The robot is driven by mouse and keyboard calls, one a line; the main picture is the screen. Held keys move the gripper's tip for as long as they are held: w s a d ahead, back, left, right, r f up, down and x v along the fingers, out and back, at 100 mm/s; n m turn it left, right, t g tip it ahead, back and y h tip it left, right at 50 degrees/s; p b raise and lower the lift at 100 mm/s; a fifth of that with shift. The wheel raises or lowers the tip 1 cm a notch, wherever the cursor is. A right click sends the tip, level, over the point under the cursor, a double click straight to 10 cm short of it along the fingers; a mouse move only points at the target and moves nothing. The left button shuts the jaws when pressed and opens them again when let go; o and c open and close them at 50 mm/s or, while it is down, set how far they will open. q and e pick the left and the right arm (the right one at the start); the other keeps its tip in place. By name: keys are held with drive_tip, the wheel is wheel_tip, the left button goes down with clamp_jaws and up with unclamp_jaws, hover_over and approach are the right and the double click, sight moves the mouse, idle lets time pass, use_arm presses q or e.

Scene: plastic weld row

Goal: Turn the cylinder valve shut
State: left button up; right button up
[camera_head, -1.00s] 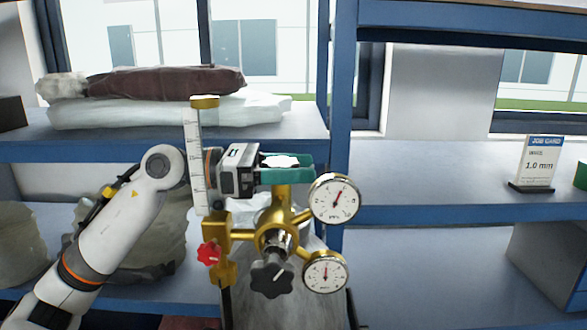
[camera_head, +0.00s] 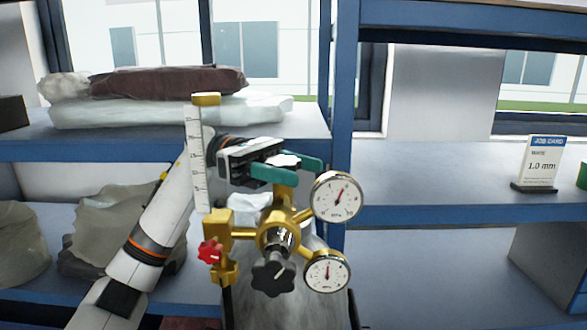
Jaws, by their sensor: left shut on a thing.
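The cylinder valve's white handwheel (camera_head: 285,160) sits at the top of the brass fittings, partly hidden by teal fingers. My left gripper (camera_head: 290,169) comes in from the left with its teal fingers on either side of the handwheel, shut on it. Below it is the brass regulator (camera_head: 277,232) with two round gauges (camera_head: 336,195) on its right and a black knob (camera_head: 273,276) at its front. The grey cylinder (camera_head: 315,295) stands behind and below, mostly hidden. My right gripper is not in view.
A clear flow tube (camera_head: 194,165) rises close beside my left wrist, above a red knob (camera_head: 210,251). Blue-edged shelves (camera_head: 455,213) stand behind, with wrapped bundles (camera_head: 165,82) at left and a job card (camera_head: 538,162) at right.

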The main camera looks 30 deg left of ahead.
sight(293, 162)
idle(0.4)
use_arm(q)
drive_tip(key=o, duration=1)
drive_tip(key=shift+c, duration=0.2)
drive_tip(key=shift+r, duration=0.1)
wheel_tip(293, 162, up, 8)
drive_tip(key=shift+r+b, duration=0.25)
drive_tip(key=shift+b, duration=0.75)
drive_tip(key=shift+r, duration=0.65)
